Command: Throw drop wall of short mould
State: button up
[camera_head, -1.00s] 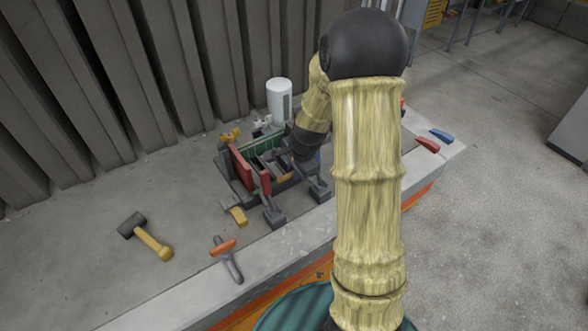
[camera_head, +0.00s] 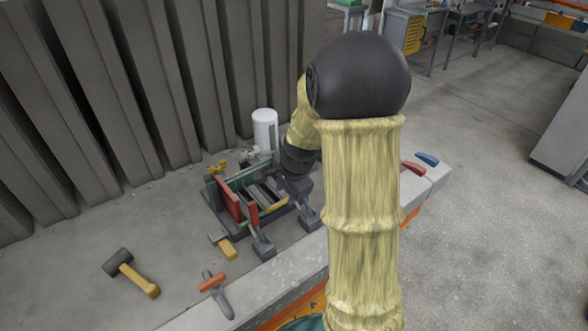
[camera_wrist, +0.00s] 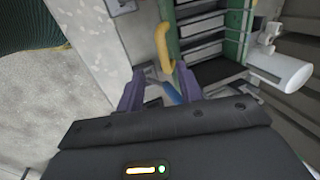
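The mould (camera_head: 262,218) stands on the concrete bench, with red walls (camera_head: 228,198) at its left and a green wall (camera_head: 243,177) along its back. Dark and pale bars lie across its inside. In the wrist view the green frame (camera_wrist: 247,20) and grey bars (camera_wrist: 202,50) are beyond my fingers. A yellow curved handle (camera_wrist: 168,48) is just past the fingertips. My gripper (camera_wrist: 160,72) has its two purple fingers apart, and I see nothing clamped between them. A blue strip shows below, between the fingers. In the head view my arm hides the mould's right end and most of my gripper.
A mallet (camera_head: 132,273) and an orange-handled tool (camera_head: 216,291) lie at the bench's front left. A white cylinder (camera_head: 265,130) stands behind the mould. Red (camera_head: 412,168) and blue (camera_head: 427,159) pieces lie at the right end. Ribbed panels (camera_head: 150,90) close off the back.

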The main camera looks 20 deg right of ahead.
jog(key=v, duration=1.1)
jog(key=shift+r, duration=0.15)
jog(key=shift+s, duration=0.1)
jog(key=s+a+f+n, duration=0.7)
jog(key=s+n, duration=0.4)
jog(key=n, duration=0.4)
jog(key=shift+s+a+f+g+h, duration=0.25)
jog(key=shift+s+g+h, duration=0.1)
jog(key=shift+g+h, duration=0.05)
